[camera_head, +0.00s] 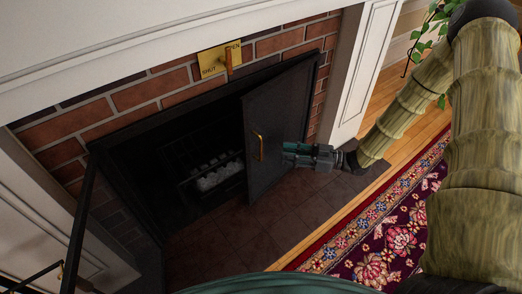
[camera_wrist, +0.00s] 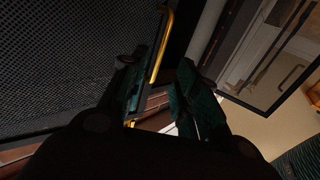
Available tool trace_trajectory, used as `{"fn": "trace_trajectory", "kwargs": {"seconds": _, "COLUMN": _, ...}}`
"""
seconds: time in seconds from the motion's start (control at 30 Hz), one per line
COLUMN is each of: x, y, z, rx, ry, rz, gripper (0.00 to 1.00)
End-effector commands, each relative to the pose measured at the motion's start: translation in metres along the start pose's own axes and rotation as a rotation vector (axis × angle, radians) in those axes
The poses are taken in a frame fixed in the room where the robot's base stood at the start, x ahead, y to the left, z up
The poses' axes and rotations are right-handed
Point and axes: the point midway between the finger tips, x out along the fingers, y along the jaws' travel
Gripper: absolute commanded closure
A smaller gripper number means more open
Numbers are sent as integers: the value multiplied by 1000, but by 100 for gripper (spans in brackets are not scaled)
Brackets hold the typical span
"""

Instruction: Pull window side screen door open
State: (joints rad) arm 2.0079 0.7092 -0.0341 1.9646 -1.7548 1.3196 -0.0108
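The dark mesh screen door (camera_head: 280,120) on the right side of the fireplace stands partly open, angled out from the opening. Its brass handle (camera_head: 258,146) is upright near the door's free edge. My gripper (camera_head: 288,153) is beside the door's face, to the right of the handle. In the wrist view, the fingers of my gripper (camera_wrist: 163,95) are spread apart. The door's mesh (camera_wrist: 60,65) fills the left side there, and the brass handle (camera_wrist: 161,45) shows by the left finger. I cannot tell whether a finger touches the handle or door.
A second screen door (camera_head: 78,225) stands open at the left, seen nearly edge-on. A grate (camera_head: 215,172) with pale lumps sits inside the firebox. A brass SHUT/OPEN plate (camera_head: 220,60) is on the brick above. The tiled hearth (camera_head: 220,245) is clear. A floral rug (camera_head: 385,250) lies at right.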

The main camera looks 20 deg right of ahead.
Motion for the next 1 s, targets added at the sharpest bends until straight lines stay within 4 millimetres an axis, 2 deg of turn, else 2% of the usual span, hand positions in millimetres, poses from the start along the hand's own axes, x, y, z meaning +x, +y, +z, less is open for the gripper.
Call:
{"fn": "trace_trajectory", "kwargs": {"seconds": 0.5, "x": 79, "y": 0, "z": 3, "rx": 1, "ry": -1, "rz": 0, "gripper": 69}}
{"fn": "trace_trajectory", "kwargs": {"seconds": 0.7, "x": 94, "y": 0, "z": 2, "rx": 1, "ry": -2, "rz": 0, "gripper": 69}}
{"fn": "trace_trajectory", "kwargs": {"seconds": 1.0, "x": 97, "y": 0, "z": 0, "rx": 1, "ry": -2, "rz": 1, "gripper": 69}}
